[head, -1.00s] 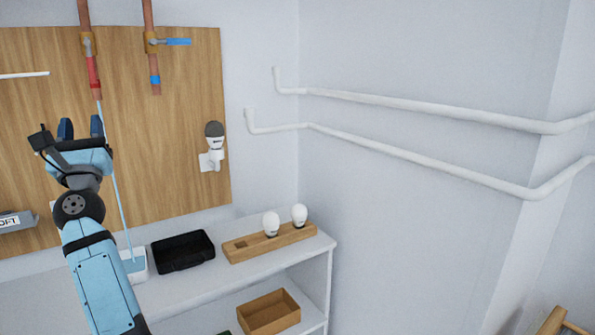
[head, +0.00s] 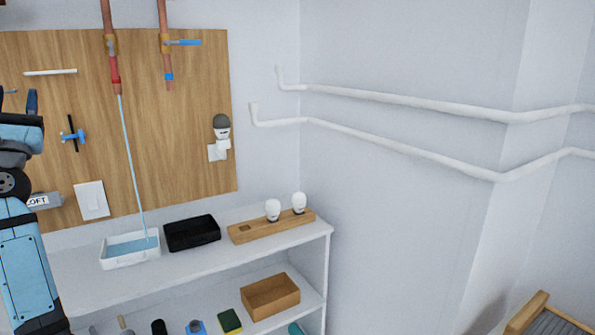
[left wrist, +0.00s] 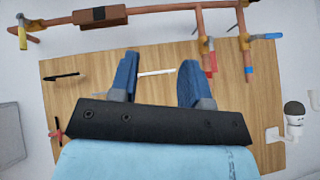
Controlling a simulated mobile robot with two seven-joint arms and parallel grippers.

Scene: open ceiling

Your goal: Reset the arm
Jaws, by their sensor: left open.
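My left gripper (left wrist: 158,82) is open and empty in the left wrist view, its two blue fingers apart in front of the wooden board (left wrist: 150,62). In the head view my left gripper (head: 16,100) is at the left edge, partly cut off, with its forearm upright below it. My right gripper is not in view.
Water runs from a red-marked copper pipe (head: 115,72) into a white tray (head: 130,262) on the shelf. A black tray (head: 192,233) and a wooden bulb holder (head: 272,227) stand beside it. A wooden box (head: 270,296) is below. White pipes (head: 400,104) cross the right wall.

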